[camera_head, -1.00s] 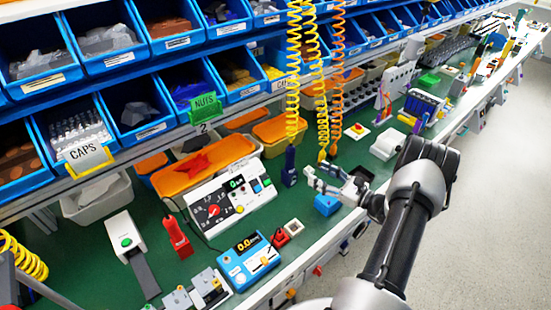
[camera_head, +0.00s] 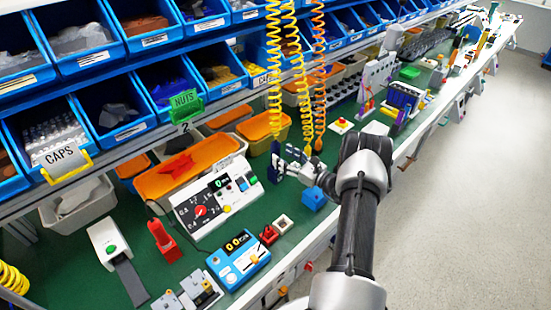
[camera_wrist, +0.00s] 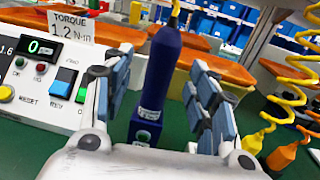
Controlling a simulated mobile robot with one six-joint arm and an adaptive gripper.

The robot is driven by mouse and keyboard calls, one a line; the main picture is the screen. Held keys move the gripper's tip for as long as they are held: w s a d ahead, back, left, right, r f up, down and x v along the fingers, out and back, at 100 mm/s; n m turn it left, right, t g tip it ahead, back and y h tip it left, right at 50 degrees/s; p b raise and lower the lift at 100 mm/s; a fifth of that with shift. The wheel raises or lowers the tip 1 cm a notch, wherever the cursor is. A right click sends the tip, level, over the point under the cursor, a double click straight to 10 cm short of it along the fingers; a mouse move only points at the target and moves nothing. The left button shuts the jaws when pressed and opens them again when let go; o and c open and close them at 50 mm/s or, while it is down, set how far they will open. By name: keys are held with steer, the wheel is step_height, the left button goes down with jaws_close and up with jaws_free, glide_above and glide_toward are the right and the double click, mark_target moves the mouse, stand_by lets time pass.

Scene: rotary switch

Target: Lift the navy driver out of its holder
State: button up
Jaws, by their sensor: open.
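The navy driver (camera_wrist: 160,75) stands close to upright in the middle of the wrist view, with a white label and a small green spot near its lower end. A yellow coiled cord runs up from its top. My gripper (camera_wrist: 160,92) is open, with one finger on each side of the driver and visible gaps on both sides. In the head view the driver (camera_head: 275,158) is partly covered by my gripper (camera_head: 294,166).
A white torque panel (camera_wrist: 62,75) with buttons is close to the left finger. Orange and yellow drivers on coils (camera_wrist: 283,155) are at the right. Orange bins (camera_wrist: 215,68) stand behind. A blue block (camera_head: 313,198) is near my gripper on the green bench.

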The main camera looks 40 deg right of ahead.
mark_target(279, 153)
steer(key=w, duration=0.1)
steer(key=w+b, duration=0.1)
steer(key=w, duration=0.3)
steer(key=shift+a+f, duration=0.25)
steer(key=shift+a, duration=0.1)
steer(key=shift+r, duration=0.1)
steer(key=shift+c, duration=0.6)
jaws_close()
